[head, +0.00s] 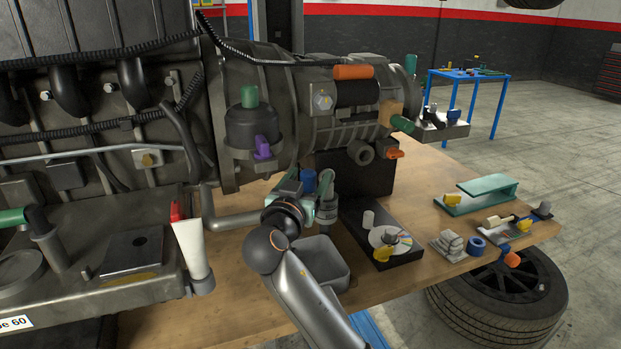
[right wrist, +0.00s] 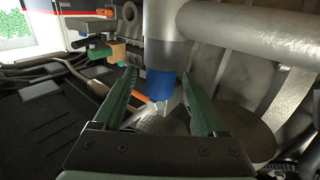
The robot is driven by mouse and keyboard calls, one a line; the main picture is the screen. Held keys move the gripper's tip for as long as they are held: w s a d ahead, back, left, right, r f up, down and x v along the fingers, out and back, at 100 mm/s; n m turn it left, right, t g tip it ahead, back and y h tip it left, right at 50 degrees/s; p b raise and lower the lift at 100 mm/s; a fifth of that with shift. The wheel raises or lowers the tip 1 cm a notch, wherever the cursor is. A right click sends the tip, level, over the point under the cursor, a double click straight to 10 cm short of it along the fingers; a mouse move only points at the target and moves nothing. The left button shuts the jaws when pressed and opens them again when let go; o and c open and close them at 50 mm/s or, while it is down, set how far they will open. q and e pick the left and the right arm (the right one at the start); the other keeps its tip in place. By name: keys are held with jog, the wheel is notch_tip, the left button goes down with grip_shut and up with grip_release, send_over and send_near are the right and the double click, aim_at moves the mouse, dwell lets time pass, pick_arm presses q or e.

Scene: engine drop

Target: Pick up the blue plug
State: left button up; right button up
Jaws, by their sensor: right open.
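The blue plug (right wrist: 160,84) shows in the right wrist view at the lower end of a grey cylindrical fitting (right wrist: 167,35). It lies between the two green fingers of my right gripper (right wrist: 158,76), with a gap on each side. In the head view the blue plug (head: 308,180) is a small blue patch between the teal fingers of the right gripper (head: 307,186), below the engine. The right gripper is open and holds nothing. Its wrist hides part of the area below the plug. My left gripper is not in view.
The engine (head: 240,130) fills the left and centre, with a pipe (head: 245,222) close to my right wrist. A grey bin (head: 325,262) and a black tray (head: 350,220) sit on the wooden table (head: 430,240). Another blue ring (head: 477,246) lies to the right.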

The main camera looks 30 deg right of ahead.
grip_shut()
dwell(0.6)
